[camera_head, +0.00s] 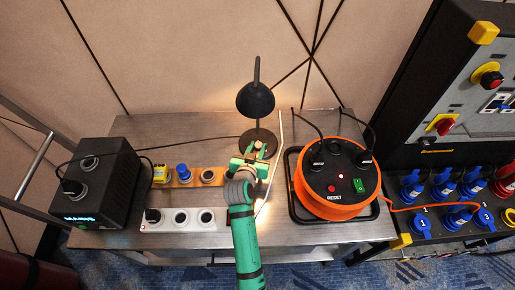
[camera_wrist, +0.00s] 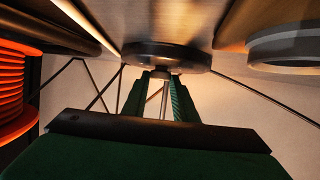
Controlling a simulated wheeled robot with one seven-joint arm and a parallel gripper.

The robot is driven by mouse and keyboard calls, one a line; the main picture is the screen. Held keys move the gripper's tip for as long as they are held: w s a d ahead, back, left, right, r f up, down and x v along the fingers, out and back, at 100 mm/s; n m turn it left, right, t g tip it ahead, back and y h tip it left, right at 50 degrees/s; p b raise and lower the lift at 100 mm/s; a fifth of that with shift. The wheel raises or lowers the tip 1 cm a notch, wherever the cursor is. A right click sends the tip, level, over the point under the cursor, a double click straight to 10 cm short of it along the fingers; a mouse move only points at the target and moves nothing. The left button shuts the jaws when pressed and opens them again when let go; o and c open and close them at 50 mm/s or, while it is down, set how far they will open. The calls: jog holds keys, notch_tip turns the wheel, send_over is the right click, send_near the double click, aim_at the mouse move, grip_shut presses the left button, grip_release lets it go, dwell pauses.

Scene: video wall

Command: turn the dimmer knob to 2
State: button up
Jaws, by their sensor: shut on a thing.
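The black desk lamp (camera_head: 256,98) stands upright at the back of the metal table, with light around it. Its round base (camera_head: 249,138) also shows in the wrist view (camera_wrist: 168,52) as a dark disc. My gripper (camera_head: 257,150) reaches the front of this base. In the wrist view my gripper (camera_wrist: 161,74) has its two green fingers closed around a small light knob (camera_wrist: 160,70) at the base's edge, which appears to be the dimmer knob. The fingers hide most of it, and no scale or number can be read.
An orange cable reel (camera_head: 338,182) stands right of my arm. Socket strips (camera_head: 180,219) and a black power box (camera_head: 108,180) lie to the left. A thin light-coloured cable (camera_head: 280,150) runs close beside the lamp. A socket panel (camera_head: 455,190) stands far right.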

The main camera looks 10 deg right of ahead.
jog(key=o, duration=1)
jog(key=shift+o, duration=0.2)
jog(key=v, duration=1.1)
